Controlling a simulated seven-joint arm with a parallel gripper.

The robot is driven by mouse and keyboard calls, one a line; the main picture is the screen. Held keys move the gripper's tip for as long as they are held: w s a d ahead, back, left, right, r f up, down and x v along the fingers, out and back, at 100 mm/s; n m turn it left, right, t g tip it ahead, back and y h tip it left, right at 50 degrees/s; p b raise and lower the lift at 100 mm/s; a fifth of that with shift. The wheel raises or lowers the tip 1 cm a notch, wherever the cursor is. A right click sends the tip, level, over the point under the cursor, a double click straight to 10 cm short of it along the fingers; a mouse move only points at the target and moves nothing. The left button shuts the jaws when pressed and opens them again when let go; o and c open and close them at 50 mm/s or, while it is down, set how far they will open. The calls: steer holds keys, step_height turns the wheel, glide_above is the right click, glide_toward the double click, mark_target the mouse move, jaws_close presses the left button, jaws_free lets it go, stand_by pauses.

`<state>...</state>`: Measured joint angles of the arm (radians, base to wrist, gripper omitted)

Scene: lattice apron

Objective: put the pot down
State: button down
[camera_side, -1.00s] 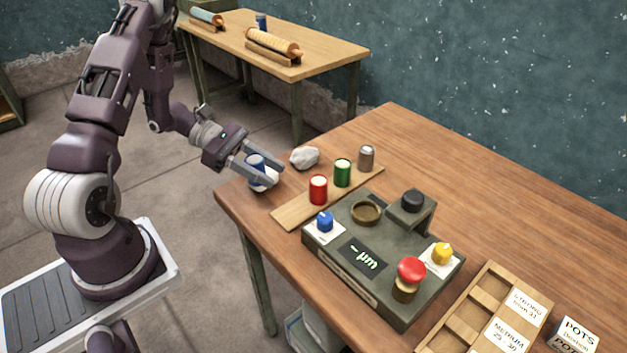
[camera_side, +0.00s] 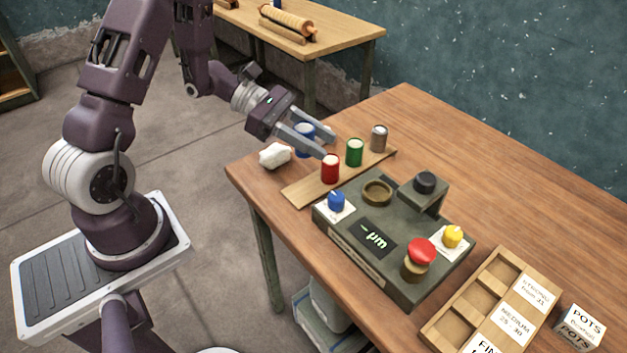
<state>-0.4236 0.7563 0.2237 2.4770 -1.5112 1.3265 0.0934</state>
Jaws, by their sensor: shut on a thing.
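My gripper (camera_side: 328,146) is shut on a blue pot (camera_side: 304,131) behind the left part of the wooden strip. A red pot (camera_side: 331,170), a green pot (camera_side: 355,153) and a grey-brown pot (camera_side: 379,138) stand upright in a row on the wooden strip (camera_side: 301,193).
A white lump (camera_side: 275,155) lies left of my gripper near the table edge. A dark green device (camera_side: 400,281) with knobs, a round dish and a red button stands in front. A compartment tray (camera_side: 455,331) is at lower right. The table's back right is clear.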

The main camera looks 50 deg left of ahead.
step_height(320, 180, down, 10)
steer(key=shift+s, duration=0.1)
steer(key=shift+f, duration=0.2)
